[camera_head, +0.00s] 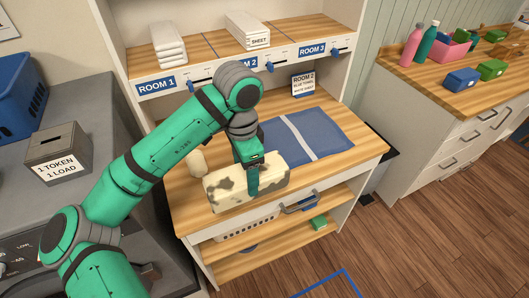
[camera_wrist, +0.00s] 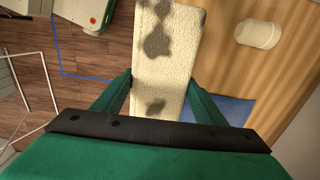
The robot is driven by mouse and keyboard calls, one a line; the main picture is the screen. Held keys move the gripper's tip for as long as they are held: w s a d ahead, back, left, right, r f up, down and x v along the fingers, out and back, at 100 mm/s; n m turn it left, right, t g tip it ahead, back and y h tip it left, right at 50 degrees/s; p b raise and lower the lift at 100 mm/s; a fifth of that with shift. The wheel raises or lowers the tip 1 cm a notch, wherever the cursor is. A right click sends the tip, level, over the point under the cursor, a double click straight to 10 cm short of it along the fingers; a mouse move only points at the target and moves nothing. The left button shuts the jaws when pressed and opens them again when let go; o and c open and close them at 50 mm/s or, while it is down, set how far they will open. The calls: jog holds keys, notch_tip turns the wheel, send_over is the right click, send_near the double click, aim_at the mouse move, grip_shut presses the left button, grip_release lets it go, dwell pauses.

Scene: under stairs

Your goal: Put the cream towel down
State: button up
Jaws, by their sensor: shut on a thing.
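The cream towel (camera_head: 222,190) is a folded, boxy bundle with dark grey blotches. It is at the front of the wooden counter (camera_head: 196,220) in the head view, and I cannot tell whether it touches the wood. My gripper (camera_head: 252,180) is shut on it from above, with one green finger in front of its near side. In the wrist view the towel (camera_wrist: 160,60) runs up between the two green fingers (camera_wrist: 160,95). The towel's far side is partly hidden by my gripper.
White folded linens (camera_head: 168,45) sit on the shelf above. A sign (camera_head: 303,84) stands at the back.

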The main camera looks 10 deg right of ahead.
jog(key=w+f, duration=0.8)
jog(key=w, duration=0.1)
jog(key=w+f, duration=0.4)
jog(key=w, duration=0.1)
jog(key=shift+w+d+f, duration=0.1)
jog(key=shift+d+f, duration=0.05)
jog(key=shift+f, duration=0.2)
jog(key=shift+d+f, duration=0.15)
jog(key=shift+d, duration=0.1)
jog(key=shift+s+a, duration=0.25)
jog(key=shift+a, duration=0.15)
jog(key=shift+a+f, duration=0.1)
jog(key=shift+f, duration=0.2)
jog(key=o, duration=1.5)
jog(key=shift+d, duration=0.25)
jog(key=shift+w+r, duration=0.1)
